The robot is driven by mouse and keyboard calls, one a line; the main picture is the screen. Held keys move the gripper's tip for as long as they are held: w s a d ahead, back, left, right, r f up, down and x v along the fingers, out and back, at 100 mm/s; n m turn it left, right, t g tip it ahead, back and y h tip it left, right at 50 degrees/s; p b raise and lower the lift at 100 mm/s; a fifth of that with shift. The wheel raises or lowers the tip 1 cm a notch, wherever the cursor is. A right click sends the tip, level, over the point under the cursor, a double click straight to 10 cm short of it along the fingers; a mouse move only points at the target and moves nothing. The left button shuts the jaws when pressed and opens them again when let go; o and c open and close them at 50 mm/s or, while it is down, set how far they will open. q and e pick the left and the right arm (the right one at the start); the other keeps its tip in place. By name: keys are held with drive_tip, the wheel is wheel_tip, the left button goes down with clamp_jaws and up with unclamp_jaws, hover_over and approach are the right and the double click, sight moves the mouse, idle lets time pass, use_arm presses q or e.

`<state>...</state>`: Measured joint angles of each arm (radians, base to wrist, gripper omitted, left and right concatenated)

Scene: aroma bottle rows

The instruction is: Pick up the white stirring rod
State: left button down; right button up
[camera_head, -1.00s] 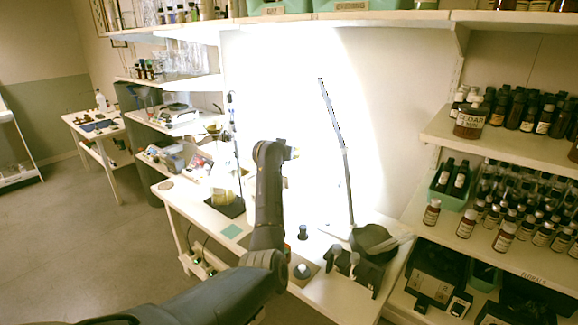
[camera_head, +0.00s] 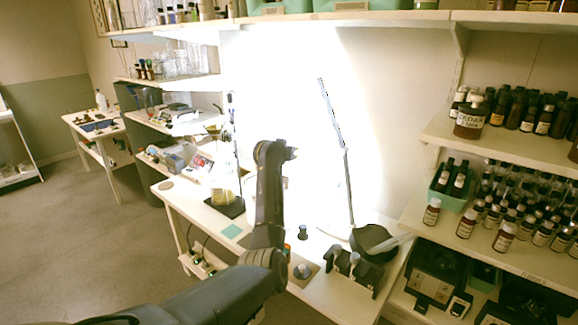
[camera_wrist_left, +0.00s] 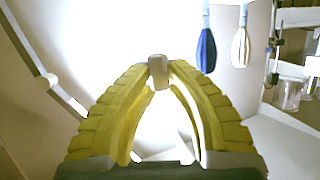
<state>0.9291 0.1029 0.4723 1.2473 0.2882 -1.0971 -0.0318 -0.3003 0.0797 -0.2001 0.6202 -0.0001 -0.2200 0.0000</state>
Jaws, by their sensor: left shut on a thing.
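My left gripper (camera_wrist_left: 158,72) shows in the left wrist view with its yellow ribbed fingers bowed together at the tips. The tips are shut on a small pale grey-white piece (camera_wrist_left: 158,72); I cannot tell from its visible end whether it is the white stirring rod. A long-handled blue tool (camera_wrist_left: 206,48) and a cream-white one (camera_wrist_left: 241,45) hang side by side to the upper right, apart from the fingers. In the head view my left arm (camera_head: 268,205) reaches over the bench, its fingers not clearly visible. My right gripper is not in view.
A thin lamp arm (camera_head: 346,175) rises at the bench's back, and also shows in the wrist view (camera_wrist_left: 42,70). Bottle shelves (camera_head: 480,150) stand at right.

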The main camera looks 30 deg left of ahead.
use_arm(q)
drive_tip(key=shift+r, duration=0.1)
wheel_tip(320, 180, up, 20)
idle(1.0)
